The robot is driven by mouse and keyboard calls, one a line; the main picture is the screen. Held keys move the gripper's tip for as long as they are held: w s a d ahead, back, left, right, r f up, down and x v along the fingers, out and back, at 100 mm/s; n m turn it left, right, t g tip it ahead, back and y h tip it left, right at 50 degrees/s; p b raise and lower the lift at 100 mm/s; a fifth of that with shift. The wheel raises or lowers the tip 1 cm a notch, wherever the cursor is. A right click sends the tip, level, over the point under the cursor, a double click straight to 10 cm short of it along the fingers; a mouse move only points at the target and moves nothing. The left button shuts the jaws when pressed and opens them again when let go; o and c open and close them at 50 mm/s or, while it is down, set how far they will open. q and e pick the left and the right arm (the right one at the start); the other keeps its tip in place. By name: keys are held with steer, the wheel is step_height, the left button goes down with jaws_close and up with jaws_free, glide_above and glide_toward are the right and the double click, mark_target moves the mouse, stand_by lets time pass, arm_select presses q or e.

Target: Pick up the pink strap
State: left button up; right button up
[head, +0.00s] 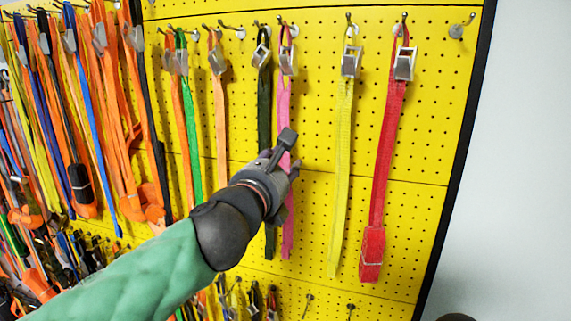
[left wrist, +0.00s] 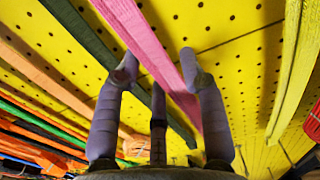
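The pink strap (head: 284,105) hangs from a hook on the yellow pegboard by a metal buckle (head: 286,61). My left gripper (head: 281,163) is in front of its lower half and hides part of it; the strap's lower end shows below the gripper. In the left wrist view the pink strap (left wrist: 146,40) runs diagonally between the spread fingertips of my left gripper (left wrist: 157,66). The fingers are apart and not closed on it. Whether any finger touches the strap is unclear. My right gripper is not in view.
A dark green strap (head: 264,110) hangs close to the left of the pink one. A yellow strap (head: 342,170) and a red strap (head: 388,150) hang to the right. Many orange, blue and green straps crowd the left. The pegboard (head: 440,150) is bare at far right.

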arm_select(q)
steer(key=shift+r, duration=0.1)
steer(key=shift+r, duration=0.5)
steer(key=b+v, duration=0.1)
steer(key=v, duration=0.8)
steer(key=b+v, duration=0.1)
steer(key=v, duration=0.8)
steer(key=shift+r, duration=0.2)
steer(key=shift+s, duration=0.1)
